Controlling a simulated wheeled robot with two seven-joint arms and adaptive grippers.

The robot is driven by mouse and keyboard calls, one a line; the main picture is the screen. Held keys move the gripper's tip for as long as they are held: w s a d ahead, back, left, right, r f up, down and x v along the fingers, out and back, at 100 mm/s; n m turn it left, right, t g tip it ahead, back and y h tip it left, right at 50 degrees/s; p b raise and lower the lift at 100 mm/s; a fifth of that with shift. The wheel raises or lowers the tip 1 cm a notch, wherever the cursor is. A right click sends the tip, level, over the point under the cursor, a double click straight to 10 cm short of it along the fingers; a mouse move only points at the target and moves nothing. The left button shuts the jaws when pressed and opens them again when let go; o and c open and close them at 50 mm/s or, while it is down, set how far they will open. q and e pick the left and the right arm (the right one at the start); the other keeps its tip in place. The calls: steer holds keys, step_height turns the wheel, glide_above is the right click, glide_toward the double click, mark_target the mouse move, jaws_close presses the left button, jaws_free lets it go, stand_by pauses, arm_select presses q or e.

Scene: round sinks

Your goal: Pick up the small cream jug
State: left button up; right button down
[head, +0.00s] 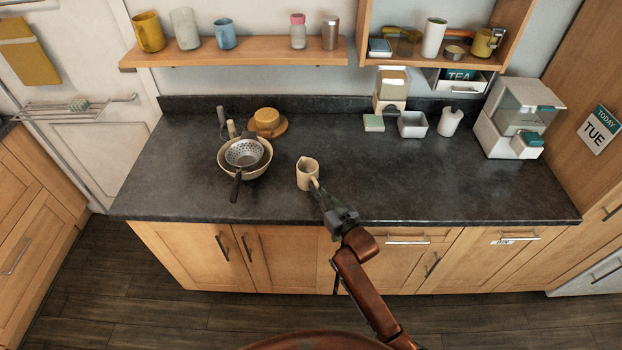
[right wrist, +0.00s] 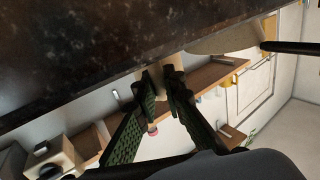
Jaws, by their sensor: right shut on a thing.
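The small cream jug (head: 306,172) stands upright on the dark countertop, near its front edge and right of the bowl. My right gripper (head: 320,194) reaches in from the front right and is shut on the jug at its handle side. In the right wrist view its green fingers (right wrist: 164,92) close around a cream part of the jug (right wrist: 171,76), and most of the jug is hidden there. The jug looks to be still at counter height; I cannot tell whether it touches the counter. My left gripper is not in view.
A cream bowl (head: 225,165) with a metal strainer (head: 244,153) and dark handle stands left of the jug. White containers (head: 412,124) and an appliance (head: 520,110) stand at the back right. The counter (head: 420,180) right of the jug is clear.

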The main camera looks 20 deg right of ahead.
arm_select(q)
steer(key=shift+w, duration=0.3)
arm_select(e)
steer(key=shift+r, duration=0.15)
steer(key=shift+r, duration=0.15)
steer(key=shift+r, duration=0.7)
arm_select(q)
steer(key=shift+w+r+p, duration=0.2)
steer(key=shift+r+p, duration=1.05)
arm_select(e)
steer(key=s+r, duration=1.1)
steer(key=s, duration=0.2)
steer(key=shift+s+a, duration=0.25)
steer(key=shift+s, duration=0.15)
steer(key=shift+s, duration=0.1)
